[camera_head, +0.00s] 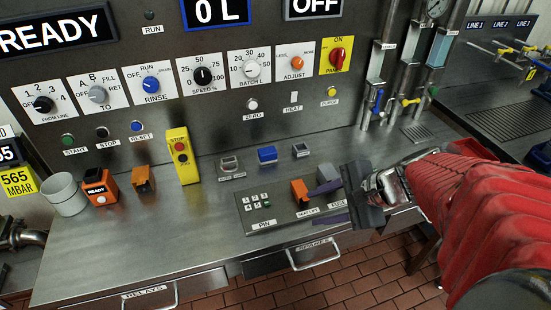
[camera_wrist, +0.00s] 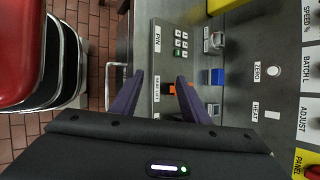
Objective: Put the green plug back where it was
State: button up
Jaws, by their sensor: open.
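No green plug can be made out in either view; my gripper and arm hide part of the panel's right end. My gripper (camera_head: 322,204) is over the right end of the keypad panel (camera_head: 256,227), with its two dark purple fingers spread. In the wrist view, my gripper (camera_wrist: 160,76) is open, with nothing seen held between the fingertips. An orange block (camera_head: 299,190) stands on the panel beside the fingers; it also shows in the wrist view (camera_wrist: 172,88), partly covered by a finger.
A blue block (camera_head: 267,155) and grey blocks (camera_head: 229,165) (camera_head: 300,150) stand behind the panel. A yellow stop box (camera_head: 182,156), orange boxes (camera_head: 103,189) (camera_head: 143,179) and a grey cup (camera_head: 64,194) are at left. The counter's front left (camera_head: 150,240) is clear.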

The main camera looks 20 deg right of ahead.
jog(key=s+a+r+n+h, duration=0.5)
jog(key=a+r+n, duration=0.2)
jog(key=n, duration=1)
jog(key=shift+s+n+g, duration=0.15)
jog(key=shift+n+g, duration=0.15)
jog(key=shift+n, duration=0.1)
